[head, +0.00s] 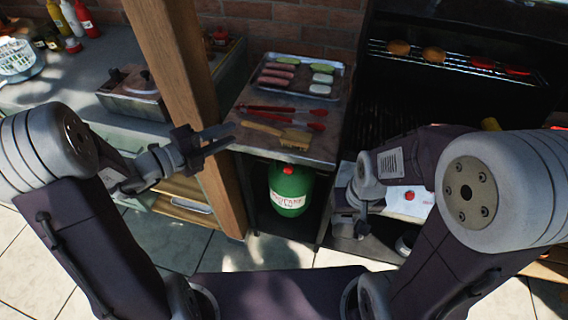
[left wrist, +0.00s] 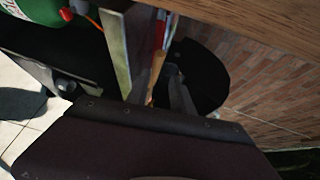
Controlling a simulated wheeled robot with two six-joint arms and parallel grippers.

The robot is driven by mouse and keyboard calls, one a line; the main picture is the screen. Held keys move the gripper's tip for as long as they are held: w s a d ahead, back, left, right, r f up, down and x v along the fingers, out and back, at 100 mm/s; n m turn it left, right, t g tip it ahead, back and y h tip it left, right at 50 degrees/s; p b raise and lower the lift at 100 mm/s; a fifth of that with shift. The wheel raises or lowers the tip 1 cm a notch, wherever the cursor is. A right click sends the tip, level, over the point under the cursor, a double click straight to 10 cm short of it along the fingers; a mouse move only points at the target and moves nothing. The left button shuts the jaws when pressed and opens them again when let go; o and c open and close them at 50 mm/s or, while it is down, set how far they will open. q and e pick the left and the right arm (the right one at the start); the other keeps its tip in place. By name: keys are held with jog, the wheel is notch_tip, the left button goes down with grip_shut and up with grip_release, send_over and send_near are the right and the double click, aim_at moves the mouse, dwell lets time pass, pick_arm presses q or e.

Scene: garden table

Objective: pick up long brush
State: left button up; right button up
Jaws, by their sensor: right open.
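The long brush (head: 278,132) lies on the side shelf of the grill, with its pale wooden handle toward the left and its wider head toward the right. In the left wrist view a narrow tan strip (left wrist: 156,76) looks like part of it, seen edge-on. My left gripper (head: 231,138) is open and empty, just left of the handle end and apart from it. My right gripper (head: 350,226) is open, low in front of the grill, partly hidden by its own arm.
Red tongs (head: 284,112) lie just behind the brush. A metal tray (head: 335,97) with food stands behind them. A wooden post (head: 180,75) rises close to my left gripper. A green gas bottle (head: 290,190) stands under the shelf.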

aim_at(249, 126)
pick_arm(q)
jog(key=x, duration=0.3)
jog(key=shift+w+f+b, duration=0.1)
jog(key=shift+f+b, duration=0.2)
jog(key=shift+f, duration=0.05)
jog(key=shift+w+d+f, duration=0.1)
jog(key=shift+w+d, duration=0.15)
jog(key=shift+w, duration=0.1)
jog(key=b+x, duration=0.1)
jog(key=x, duration=0.4)
jog(key=shift+c, duration=0.9)
grip_shut()
pick_arm(e)
notch_tip(249, 126, down, 2)
jog(key=shift+d+f, duration=0.1)
jog(key=shift+f, duration=0.1)
